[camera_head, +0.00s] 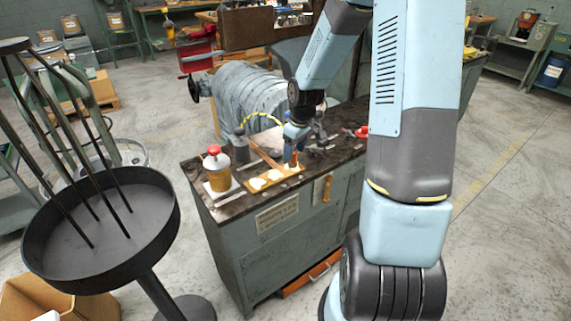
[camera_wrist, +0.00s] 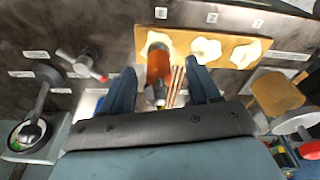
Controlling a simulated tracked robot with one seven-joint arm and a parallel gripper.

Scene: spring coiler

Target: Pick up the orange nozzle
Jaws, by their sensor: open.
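The orange nozzle (camera_wrist: 159,64) is in the wrist view, between the fingers of my gripper (camera_wrist: 162,84), with its dark and metallic end toward the palm. Its far end is over a white patch of a tan board (camera_wrist: 228,40). My gripper is open, one finger on each side of the nozzle, with visible gaps. In the head view my gripper (camera_head: 291,150) is low over the bench, and a small orange part of the nozzle (camera_head: 294,161) shows beneath it. Most of the nozzle is hidden there. I cannot tell whether it touches the board.
The dark bench top (camera_head: 236,201) holds the board, an amber jar with a red knob (camera_head: 218,172) at left, and a dark grey container (camera_head: 240,148). Thin rods (camera_wrist: 176,80) lie right of the nozzle.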

